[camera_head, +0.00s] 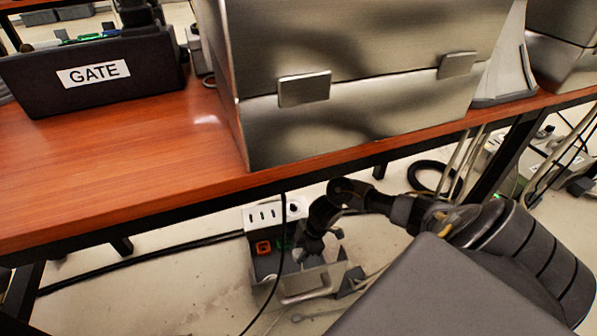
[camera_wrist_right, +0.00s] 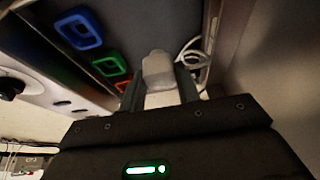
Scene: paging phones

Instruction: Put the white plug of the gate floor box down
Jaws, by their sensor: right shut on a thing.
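The floor box (camera_head: 308,282) stands on the floor under the front edge of the table. It is open, with a white socket strip (camera_head: 263,215) along its back. My right gripper (camera_head: 311,250) reaches down into it from the right. In the right wrist view the gripper (camera_wrist_right: 160,92) is shut on a white plug (camera_wrist_right: 157,70), with one dark finger on each side. The plug is in front of the dark inside of the box. Whether it touches the box there I cannot tell. My left gripper is not in view.
Blue (camera_wrist_right: 79,29), green (camera_wrist_right: 109,66) and orange-red frames line the box beside the plug. A pale looped cable (camera_wrist_right: 192,52) lies behind it. A black cable hangs before the box.

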